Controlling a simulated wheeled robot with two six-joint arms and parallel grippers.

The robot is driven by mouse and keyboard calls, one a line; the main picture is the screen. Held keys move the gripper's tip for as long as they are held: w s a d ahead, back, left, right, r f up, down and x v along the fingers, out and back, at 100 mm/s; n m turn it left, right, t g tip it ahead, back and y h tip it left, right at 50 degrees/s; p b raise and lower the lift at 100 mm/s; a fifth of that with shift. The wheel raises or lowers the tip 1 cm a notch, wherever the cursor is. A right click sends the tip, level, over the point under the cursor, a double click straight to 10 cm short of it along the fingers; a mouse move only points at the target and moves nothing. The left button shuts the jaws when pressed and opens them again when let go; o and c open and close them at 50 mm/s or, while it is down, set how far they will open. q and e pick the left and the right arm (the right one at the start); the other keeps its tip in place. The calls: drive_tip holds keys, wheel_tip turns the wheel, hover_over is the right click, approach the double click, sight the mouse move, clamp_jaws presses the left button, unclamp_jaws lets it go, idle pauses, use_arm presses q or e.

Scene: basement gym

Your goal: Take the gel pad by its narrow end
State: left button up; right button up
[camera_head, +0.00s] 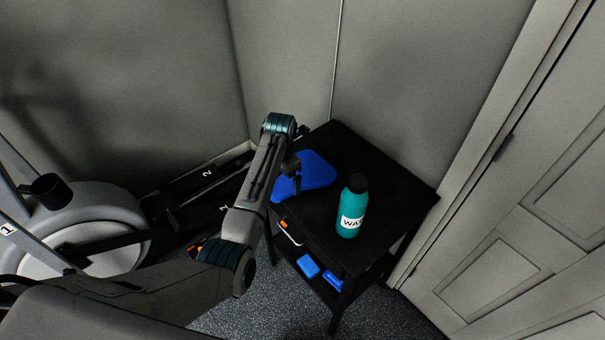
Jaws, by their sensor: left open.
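The blue gel pad (316,172) lies on the black table at its left corner. Its left part is partly covered by my left arm and gripper. My left gripper (297,186) is at the pad, with its dark fingers in front of the blue surface. It is open. I cannot tell whether the fingers touch the pad or hover over it. My right gripper is not in view.
A teal water bottle (352,207) stands upright on the black table (385,178), right of the pad. Blue items (308,266) lie on the lower shelf. Exercise equipment (85,215) stands at left. Walls and a door (520,190) close in behind and right.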

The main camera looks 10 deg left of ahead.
sight(285, 184)
use_arm(q)
wheel_tip(285, 184, down, 4)
drive_tip(key=shift+w+p, duration=0.15)
drive_tip(key=shift+p, duration=0.3)
drive_tip(key=shift+c, duration=0.4)
drive_tip(key=c, duration=0.7)
drive_tip(key=shift+o, duration=0.2)
drive_tip(key=shift+r, duration=0.15)
